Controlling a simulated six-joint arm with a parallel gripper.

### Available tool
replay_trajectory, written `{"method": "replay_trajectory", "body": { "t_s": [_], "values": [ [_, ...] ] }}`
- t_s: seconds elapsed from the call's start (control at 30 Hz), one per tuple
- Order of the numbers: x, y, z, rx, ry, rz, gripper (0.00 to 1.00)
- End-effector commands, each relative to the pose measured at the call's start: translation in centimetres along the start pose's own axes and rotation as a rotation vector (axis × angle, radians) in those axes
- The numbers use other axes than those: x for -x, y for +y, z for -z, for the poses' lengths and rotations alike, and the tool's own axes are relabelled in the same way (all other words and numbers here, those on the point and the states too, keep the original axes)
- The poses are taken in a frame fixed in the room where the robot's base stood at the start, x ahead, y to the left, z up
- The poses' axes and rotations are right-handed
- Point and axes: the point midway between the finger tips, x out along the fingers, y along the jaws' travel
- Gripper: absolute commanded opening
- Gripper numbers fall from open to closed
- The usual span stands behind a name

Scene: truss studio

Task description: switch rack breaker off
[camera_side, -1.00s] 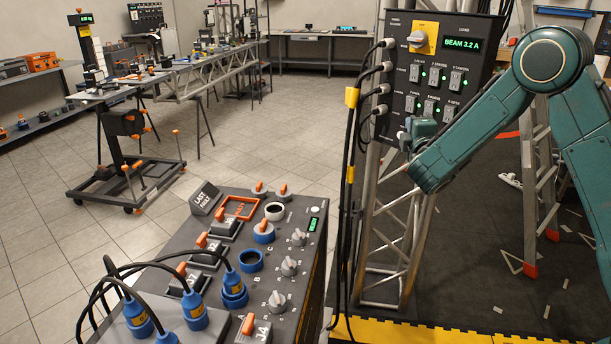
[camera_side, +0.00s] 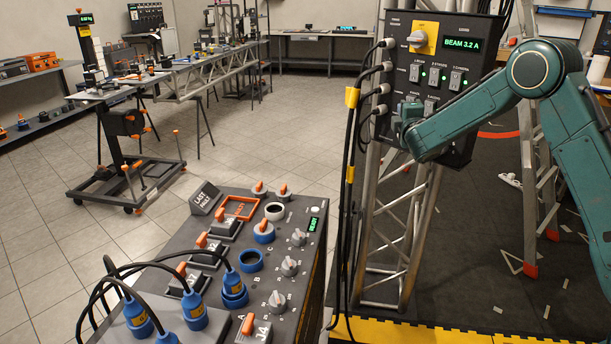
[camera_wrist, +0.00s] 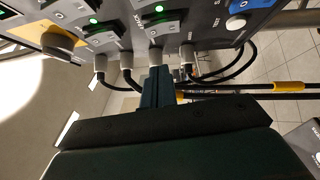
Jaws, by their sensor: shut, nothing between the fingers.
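The dark breaker panel (camera_side: 482,65) hangs on the truss, with two rows of rocker breakers and a display reading BEAM 3.2 A. In the wrist view the rack breaker (camera_wrist: 166,28) is a grey rocker beside the label RACK, with a lit green lamp by it. Another rocker (camera_wrist: 109,38) with a lit green lamp is to its left. My gripper (camera_side: 405,112) is shut and empty at the panel's lower left, and hides the rack breaker in the side view. In the wrist view its fingertips (camera_wrist: 158,70) are close to the rack breaker; contact cannot be told.
Black cables (camera_side: 352,150) plug into the panel's left edge, close to my gripper. A yellow plate with a rotary switch (camera_side: 418,39) is above the breakers. A console (camera_side: 270,215) with knobs and blue plugs stands in front. A ladder (camera_side: 533,170) stands at the right.

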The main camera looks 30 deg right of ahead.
Motion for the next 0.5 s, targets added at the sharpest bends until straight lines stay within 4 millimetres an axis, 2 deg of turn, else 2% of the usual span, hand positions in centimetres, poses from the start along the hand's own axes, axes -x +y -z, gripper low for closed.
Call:
{"method": "replay_trajectory", "body": {
  "t_s": [0.2, 0.5],
  "values": [
    [-2.2, 0.0, -1.4, 0.000, -0.003, -0.001, 0.00],
    [-3.6, 0.0, -2.7, 0.000, 0.000, 0.000, 0.00]
  ]
}}
